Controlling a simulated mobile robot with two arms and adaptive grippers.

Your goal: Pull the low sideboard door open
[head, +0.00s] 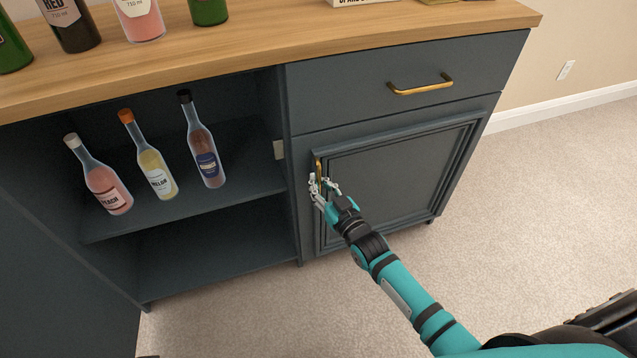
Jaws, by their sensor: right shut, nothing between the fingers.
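The low sideboard door (400,178) is a dark blue-grey framed panel at the right of the sideboard, under a drawer. It looks closed, flush with the front. Its brass handle (318,168) is upright near the door's left edge, and its lower part is hidden by my gripper. My right gripper (323,182) is at the handle, with its fingers shut. I cannot tell whether it touches the handle; nothing shows held between the fingers. My left gripper is out of view.
The drawer (400,85) above has a brass bar handle (420,86). Several bottles, including a pink one (103,182), stand on the open shelf at the left. More bottles stand on the wooden top (260,35). The carpet (530,200) in front and to the right is clear.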

